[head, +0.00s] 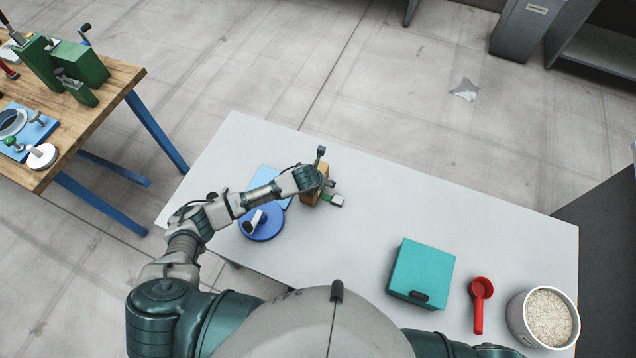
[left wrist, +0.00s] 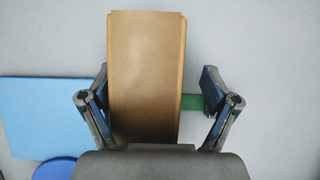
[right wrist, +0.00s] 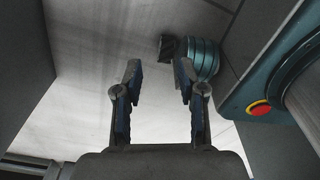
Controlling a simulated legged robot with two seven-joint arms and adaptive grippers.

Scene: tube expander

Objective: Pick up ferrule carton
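The ferrule carton, a brown box (head: 314,190), stands on the white table, partly hidden by my left gripper (head: 327,178) in the head view. In the left wrist view the carton (left wrist: 147,75) rises between the two fingers of my left gripper (left wrist: 155,95). The left finger is close against the carton's side, and I cannot tell if it touches. A clear gap separates the right finger from the carton, so the gripper is open around it. My right gripper (right wrist: 157,85) is open and empty in the right wrist view; the head view does not show it.
A blue round-based object (head: 262,225) and a light blue flat piece (head: 264,178) lie left of the carton. A green strip (left wrist: 192,102) shows behind it. A teal box (head: 422,268), red scoop (head: 480,300) and white tub (head: 543,318) stand right. The table between is clear.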

